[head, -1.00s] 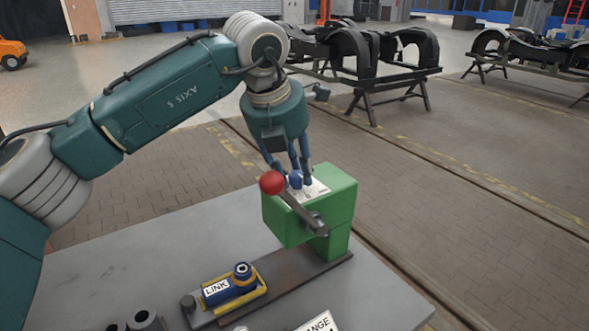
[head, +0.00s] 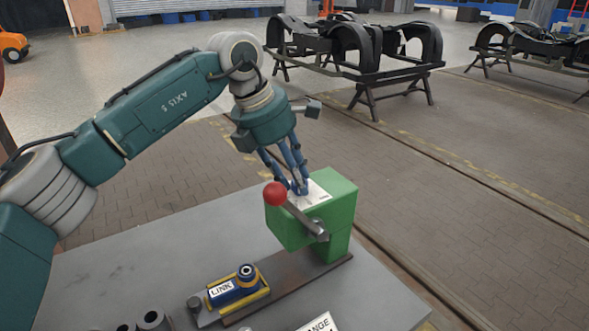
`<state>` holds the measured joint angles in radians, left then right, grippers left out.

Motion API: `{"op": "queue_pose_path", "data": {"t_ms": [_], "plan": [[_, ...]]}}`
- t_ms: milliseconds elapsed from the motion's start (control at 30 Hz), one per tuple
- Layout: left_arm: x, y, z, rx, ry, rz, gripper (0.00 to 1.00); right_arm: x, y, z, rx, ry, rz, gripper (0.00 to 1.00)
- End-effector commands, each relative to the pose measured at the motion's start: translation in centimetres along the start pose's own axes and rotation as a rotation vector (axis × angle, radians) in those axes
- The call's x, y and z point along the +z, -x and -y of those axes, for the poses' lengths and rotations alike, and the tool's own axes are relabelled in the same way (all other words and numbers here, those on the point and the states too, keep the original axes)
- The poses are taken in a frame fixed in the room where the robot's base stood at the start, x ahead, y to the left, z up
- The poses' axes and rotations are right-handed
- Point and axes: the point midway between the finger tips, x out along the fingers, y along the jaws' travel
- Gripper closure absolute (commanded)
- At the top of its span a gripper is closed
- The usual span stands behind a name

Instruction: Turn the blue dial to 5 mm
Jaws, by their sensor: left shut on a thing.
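The blue dial (head: 302,188) sits on the white scale plate (head: 318,194) on top of the green machine (head: 341,215). The fingers of my left gripper (head: 297,184) come down from above and are shut around the dial, covering most of it. The scale marks are too small to read, so the dial's setting cannot be told. A lever with a red ball (head: 275,193) slants across the machine's front, close to the fingers. My right gripper is not in view.
A blue part marked LINK (head: 222,292) lies in a yellow-edged holder on the grey table (head: 150,255). Dark tubes (head: 152,320) and a white sign (head: 318,324) are at the front edge. Bogie frames on stands (head: 360,50) are farther back.

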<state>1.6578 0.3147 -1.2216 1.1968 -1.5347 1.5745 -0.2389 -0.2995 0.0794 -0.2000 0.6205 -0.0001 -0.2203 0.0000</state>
Motion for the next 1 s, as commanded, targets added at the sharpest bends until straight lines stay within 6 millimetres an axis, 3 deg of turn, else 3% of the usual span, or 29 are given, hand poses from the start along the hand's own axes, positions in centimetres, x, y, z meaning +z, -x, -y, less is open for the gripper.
{"op": "queue_pose_path", "data": {"t_ms": [33, 300, 867, 900, 967, 1000], "plan": [[0.7, 0.7, 0.0, -0.008, -0.027, 0.017, 0.96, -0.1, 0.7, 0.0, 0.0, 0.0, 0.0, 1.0], [0.7, 0.6, 0.0, -0.049, -0.134, 0.018, 0.96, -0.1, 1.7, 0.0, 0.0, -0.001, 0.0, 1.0], [0.7, 0.5, 0.1, -0.064, -0.166, 0.018, 0.96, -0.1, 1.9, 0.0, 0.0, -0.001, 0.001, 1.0], [0.7, 0.5, 0.1, -0.063, -0.166, 0.018, 0.67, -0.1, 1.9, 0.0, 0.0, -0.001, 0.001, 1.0], [0.7, 0.4, 0.1, -0.064, -0.166, 0.018, 0.55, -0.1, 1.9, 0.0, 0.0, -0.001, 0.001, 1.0], [0.7, 0.4, 0.0, -0.064, -0.166, 0.016, 0.54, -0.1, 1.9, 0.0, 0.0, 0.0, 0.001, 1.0]]}}
